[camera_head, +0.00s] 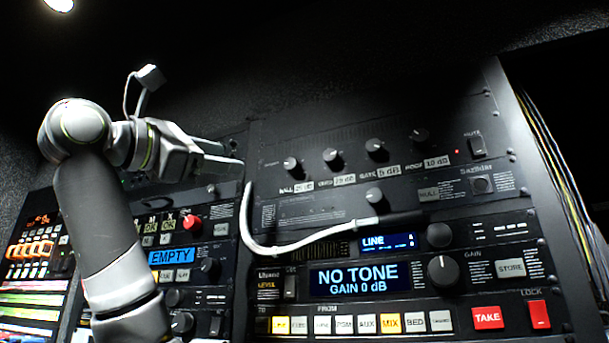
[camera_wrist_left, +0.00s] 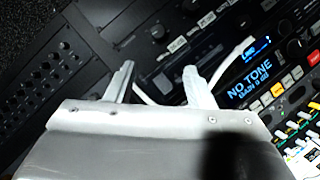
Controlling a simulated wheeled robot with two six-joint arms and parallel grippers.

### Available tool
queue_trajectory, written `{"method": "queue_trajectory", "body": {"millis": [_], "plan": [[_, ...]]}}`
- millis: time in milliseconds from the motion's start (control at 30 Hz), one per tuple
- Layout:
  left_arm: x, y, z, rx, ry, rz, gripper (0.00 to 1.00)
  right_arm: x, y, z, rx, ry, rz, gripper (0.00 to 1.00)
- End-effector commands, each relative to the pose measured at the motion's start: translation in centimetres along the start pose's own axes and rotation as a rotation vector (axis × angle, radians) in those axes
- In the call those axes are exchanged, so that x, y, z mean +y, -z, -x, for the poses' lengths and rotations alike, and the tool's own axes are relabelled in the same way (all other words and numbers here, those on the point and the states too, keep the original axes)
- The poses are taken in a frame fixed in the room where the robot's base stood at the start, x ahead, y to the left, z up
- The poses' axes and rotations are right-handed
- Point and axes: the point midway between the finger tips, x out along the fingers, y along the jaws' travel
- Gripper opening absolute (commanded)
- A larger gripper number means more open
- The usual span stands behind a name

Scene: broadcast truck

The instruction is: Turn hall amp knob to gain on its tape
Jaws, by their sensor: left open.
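The hall amp knob (camera_head: 292,165) is the leftmost in a rising row of black knobs on the upper rack panel. Its white tape (camera_head: 304,186) sits just below; it seems to read 25 dB, but the print is small. My left gripper (camera_head: 234,155) is open and empty, left of the hall knob and apart from it, fingers pointing right. In the left wrist view, its two fingers (camera_wrist_left: 159,66) are spread, with a black knob (camera_wrist_left: 158,33) beyond them that appears to be the hall knob. My right gripper is not in view.
A white cable (camera_head: 270,250) loops below the row into a black plug (camera_head: 402,218). More knobs (camera_head: 375,148) stand to the right. Below are a NO TONE, GAIN 0 dB display (camera_head: 360,278), a gain knob (camera_head: 443,270) and lit buttons (camera_head: 489,317).

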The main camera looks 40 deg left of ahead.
Motion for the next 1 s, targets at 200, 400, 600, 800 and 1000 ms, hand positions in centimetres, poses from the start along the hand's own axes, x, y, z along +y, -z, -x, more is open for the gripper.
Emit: {"method": "queue_trajectory", "body": {"millis": [200, 400, 600, 800, 1000], "plan": [[0.3, -0.2, -3.5, 0.005, 0.002, 0.0, 0.48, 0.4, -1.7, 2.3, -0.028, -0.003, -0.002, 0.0], [0.3, -0.3, -7.8, 0.004, 0.004, -0.001, 0.48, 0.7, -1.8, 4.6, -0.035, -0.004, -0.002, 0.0], [0.3, -0.3, -11.6, 0.004, 0.004, 0.0, 0.48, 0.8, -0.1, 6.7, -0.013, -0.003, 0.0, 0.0], [0.3, -0.3, -14.8, 0.002, 0.002, 0.0, 0.48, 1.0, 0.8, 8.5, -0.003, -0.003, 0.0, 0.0], [0.2, -0.1, -16.6, 0.002, 0.001, 0.0, 0.48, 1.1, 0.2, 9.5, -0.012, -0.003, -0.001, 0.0]]}}
